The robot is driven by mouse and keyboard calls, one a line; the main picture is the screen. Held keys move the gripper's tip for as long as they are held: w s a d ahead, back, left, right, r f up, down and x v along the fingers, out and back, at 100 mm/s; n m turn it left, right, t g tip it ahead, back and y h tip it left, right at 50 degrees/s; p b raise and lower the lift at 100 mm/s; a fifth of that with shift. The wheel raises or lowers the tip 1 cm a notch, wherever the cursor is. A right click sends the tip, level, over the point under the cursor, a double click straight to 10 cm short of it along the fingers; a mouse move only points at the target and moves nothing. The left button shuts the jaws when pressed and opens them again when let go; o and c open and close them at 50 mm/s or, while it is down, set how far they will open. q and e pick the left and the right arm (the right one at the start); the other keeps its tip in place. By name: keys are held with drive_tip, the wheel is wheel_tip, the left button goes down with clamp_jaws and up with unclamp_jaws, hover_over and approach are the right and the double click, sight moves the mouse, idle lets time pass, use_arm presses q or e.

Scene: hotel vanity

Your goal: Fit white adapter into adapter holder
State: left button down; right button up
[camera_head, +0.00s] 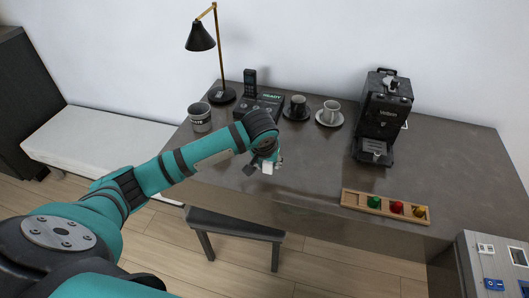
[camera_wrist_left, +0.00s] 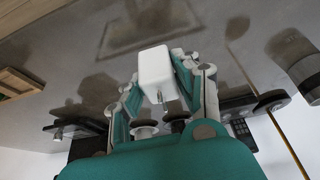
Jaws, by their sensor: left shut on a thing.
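My left gripper (camera_head: 266,163) is over the front part of the grey-brown vanity top (camera_head: 310,150). It is shut on the white adapter (camera_wrist_left: 155,68), a small rounded white block with metal prongs on one end, as the left wrist view shows. In the head view the adapter (camera_head: 268,168) is a small white patch below my wrist. A dark box with green "READY" lettering (camera_head: 262,105) stands behind my wrist, partly hidden by it; I cannot tell for sure whether it is the adapter holder. My right gripper is not in view.
Two cups, dark (camera_head: 298,106) and grey (camera_head: 331,112), sit on saucers.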

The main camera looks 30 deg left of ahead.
use_arm(q)
drive_tip(key=w+a, duration=0.1)
drive_tip(key=w, duration=0.1)
drive_tip(key=w+a, duration=0.3)
drive_tip(key=w, duration=0.2)
drive_tip(key=shift+a+f, duration=0.15)
drive_tip(key=shift+f, duration=1.95)
drive_tip(key=shift+f, duration=0.1)
drive_tip(key=c, duration=1)
unclamp_jaws()
drive_tip(key=shift+o, duration=0.2)
